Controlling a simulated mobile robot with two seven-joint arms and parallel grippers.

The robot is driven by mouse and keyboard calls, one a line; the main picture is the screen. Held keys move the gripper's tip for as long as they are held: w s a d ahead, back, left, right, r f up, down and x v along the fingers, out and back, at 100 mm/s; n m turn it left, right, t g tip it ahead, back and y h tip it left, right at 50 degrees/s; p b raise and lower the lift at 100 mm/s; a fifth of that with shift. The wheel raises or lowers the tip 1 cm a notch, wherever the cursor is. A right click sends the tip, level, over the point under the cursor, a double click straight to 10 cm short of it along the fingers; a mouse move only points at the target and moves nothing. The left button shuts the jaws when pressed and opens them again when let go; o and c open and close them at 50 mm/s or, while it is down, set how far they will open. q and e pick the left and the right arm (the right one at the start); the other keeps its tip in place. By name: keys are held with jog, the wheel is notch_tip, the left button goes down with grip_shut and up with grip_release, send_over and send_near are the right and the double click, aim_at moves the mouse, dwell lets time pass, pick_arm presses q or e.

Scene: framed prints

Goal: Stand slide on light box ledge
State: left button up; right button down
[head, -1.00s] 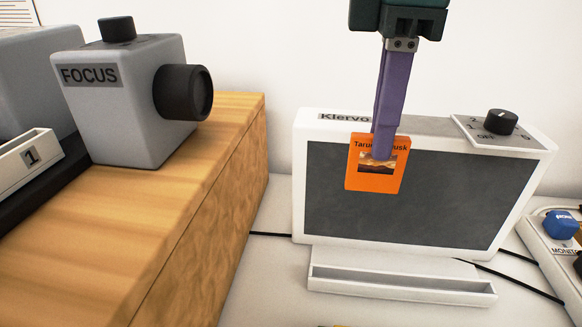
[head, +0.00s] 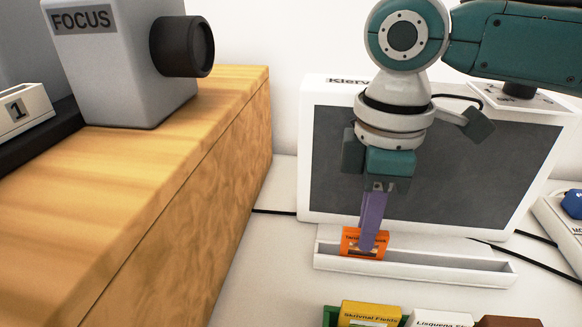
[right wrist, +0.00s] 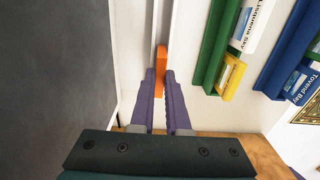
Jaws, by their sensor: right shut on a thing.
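The orange slide (head: 351,242) is held upright by my right gripper (head: 368,246) at the left part of the light box ledge (head: 450,266). In the right wrist view the slide (right wrist: 161,62) shows edge-on between the two purple fingers of my right gripper (right wrist: 160,90). The slide's lower edge appears at the ledge's trough; whether it touches the bottom is not clear. The light box (head: 465,165) stands behind with a dark grey panel. My left gripper is not in view.
A wooden block (head: 230,150) carries the grey FOCUS projector (head: 120,60) at left. A yellow slide (head: 368,313) and a white slide (head: 440,318) sit in a green rack (head: 329,315) in front. Black cables lie right of the ledge.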

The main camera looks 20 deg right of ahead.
jog(key=c, duration=0.9)
grip_release()
